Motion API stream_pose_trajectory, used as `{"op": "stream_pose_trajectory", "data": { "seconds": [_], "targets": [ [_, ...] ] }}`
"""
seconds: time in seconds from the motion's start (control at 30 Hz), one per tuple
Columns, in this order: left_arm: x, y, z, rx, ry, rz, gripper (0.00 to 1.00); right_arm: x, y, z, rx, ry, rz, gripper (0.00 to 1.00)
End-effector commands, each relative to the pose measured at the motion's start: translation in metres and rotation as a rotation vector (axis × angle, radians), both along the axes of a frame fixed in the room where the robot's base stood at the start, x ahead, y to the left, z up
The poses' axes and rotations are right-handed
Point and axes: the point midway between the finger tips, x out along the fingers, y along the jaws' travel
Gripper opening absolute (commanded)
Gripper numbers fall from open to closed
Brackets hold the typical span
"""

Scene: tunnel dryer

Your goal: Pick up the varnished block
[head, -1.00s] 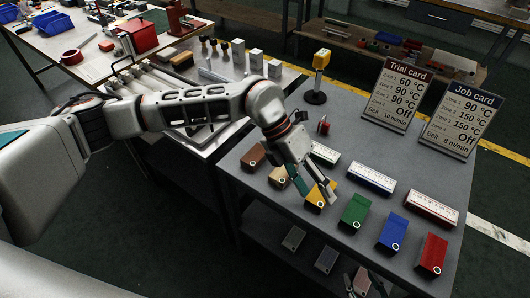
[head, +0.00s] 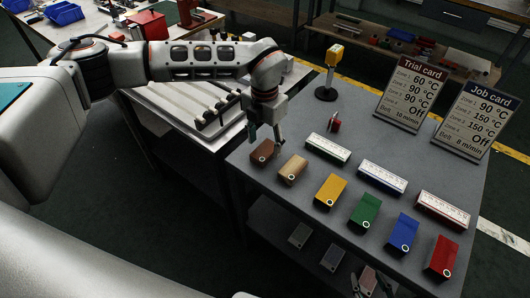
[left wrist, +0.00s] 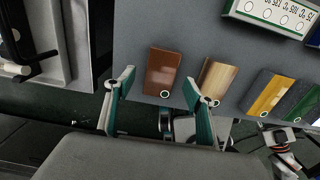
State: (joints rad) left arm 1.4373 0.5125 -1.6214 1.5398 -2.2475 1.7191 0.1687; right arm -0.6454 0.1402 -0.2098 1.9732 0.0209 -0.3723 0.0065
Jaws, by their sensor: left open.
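The glossy reddish-brown block (head: 261,152), which looks like the varnished one, lies at the left end of the front row on the grey table. It also shows in the left wrist view (left wrist: 162,70), with a white ring mark at its near end. My left gripper (head: 265,137) is open and empty, just above this block. In the left wrist view its green-padded fingers (left wrist: 160,82) stand either side of the block's near end, apparently apart from it. My right gripper (head: 367,284) shows small at the bottom edge, below the table front; its jaws are unclear.
A pale wood block (head: 292,168) lies close to the right, then yellow (head: 330,188), green (head: 366,208), blue (head: 402,231) and red (head: 441,255) blocks. Labelled bars (head: 328,149) lie behind. A yellow-topped post (head: 333,62) and two cards (head: 405,95) stand further back.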

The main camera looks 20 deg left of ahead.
Motion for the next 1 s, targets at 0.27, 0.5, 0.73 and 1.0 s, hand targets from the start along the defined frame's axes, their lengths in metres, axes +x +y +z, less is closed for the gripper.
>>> {"op": "stream_pose_trajectory", "data": {
  "seconds": [0.27, 0.5, 0.73, 1.0],
  "targets": [
    [0.000, -0.001, -0.031, -0.001, 0.001, 0.000, 0.54, 0.000, -0.001, -0.002, -0.004, 0.001, 0.001, 0.40],
    [0.000, -0.001, -0.030, -0.001, 0.000, -0.001, 0.36, 0.001, -0.001, -0.001, -0.003, 0.000, 0.001, 0.40],
    [0.000, -0.001, -0.030, -0.001, 0.000, -0.001, 0.12, 0.001, -0.001, -0.001, -0.003, -0.001, 0.000, 0.40],
    [0.000, -0.001, -0.027, -0.001, -0.001, -0.001, 0.12, 0.001, -0.001, 0.000, -0.002, -0.003, 0.000, 0.40]
  ]
}}
